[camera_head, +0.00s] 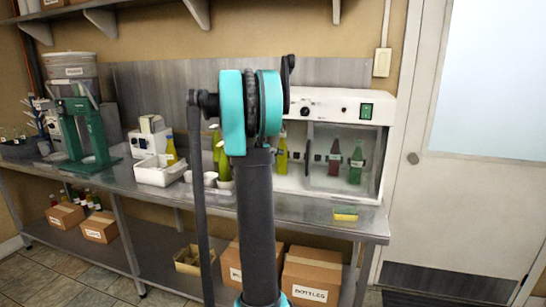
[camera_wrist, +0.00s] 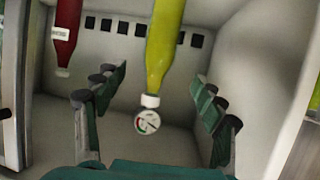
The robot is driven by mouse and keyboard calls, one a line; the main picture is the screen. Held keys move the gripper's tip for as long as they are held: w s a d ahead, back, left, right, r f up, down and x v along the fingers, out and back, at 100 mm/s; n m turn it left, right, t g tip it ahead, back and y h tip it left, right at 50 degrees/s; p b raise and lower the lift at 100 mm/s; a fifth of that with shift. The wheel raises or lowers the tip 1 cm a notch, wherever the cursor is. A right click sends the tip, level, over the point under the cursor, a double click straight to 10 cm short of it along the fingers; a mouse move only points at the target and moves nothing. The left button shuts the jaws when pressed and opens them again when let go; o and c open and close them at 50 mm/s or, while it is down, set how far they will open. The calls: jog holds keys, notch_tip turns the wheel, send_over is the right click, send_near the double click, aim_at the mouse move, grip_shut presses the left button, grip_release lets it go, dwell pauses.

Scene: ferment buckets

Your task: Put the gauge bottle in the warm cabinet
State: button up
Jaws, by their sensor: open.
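The gauge bottle (camera_wrist: 165,45) holds yellow-green liquid. It has a white cap and a round dial gauge (camera_wrist: 147,121) at its neck, and looks upside down in the wrist view. It stands inside the white warm cabinet (camera_head: 350,103), whose back wall has a row of dark square vents. In the head view a yellow bottle (camera_head: 282,155), apparently this one, shows beside my arm, its gauge not visible. My gripper (camera_wrist: 163,88) is open, with a green finger on each side of the bottle's neck and gaps between. My arm hides the gripper in the head view.
A red bottle (camera_wrist: 66,35) stands beside the gauge bottle. In the head view, red (camera_head: 334,158) and green (camera_head: 356,162) bottles show behind the cabinet's glass at right. A yellow sponge (camera_head: 346,214) lies on the steel bench (camera_head: 130,187) in front. White containers (camera_head: 160,171) stand left.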

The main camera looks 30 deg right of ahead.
jog(key=s+a+f+n+y, duration=0.4)
jog(key=s+a+f, duration=0.3)
jog(key=s+a, duration=0.4)
jog(key=s+a+f+n+g+y, duration=0.1)
jog(key=s+a+f+n+y, duration=0.3)
jog(key=s+a+f, duration=0.4)
jog(key=s+a+f+n+g+y, duration=0.1)
jog(key=s+a+f+n+y, duration=0.2)
jog(key=s+a+f, duration=0.5)
jog(key=s+a, duration=0.4)
jog(key=a, duration=0.3)
jog(key=s+a+n, duration=0.1)
jog(key=s+a, duration=0.3)
jog(key=a, duration=0.3)
jog(key=shift+a+f+y, duration=0.15)
jog(key=shift+f+y, duration=0.05)
jog(key=shift+y, duration=0.2)
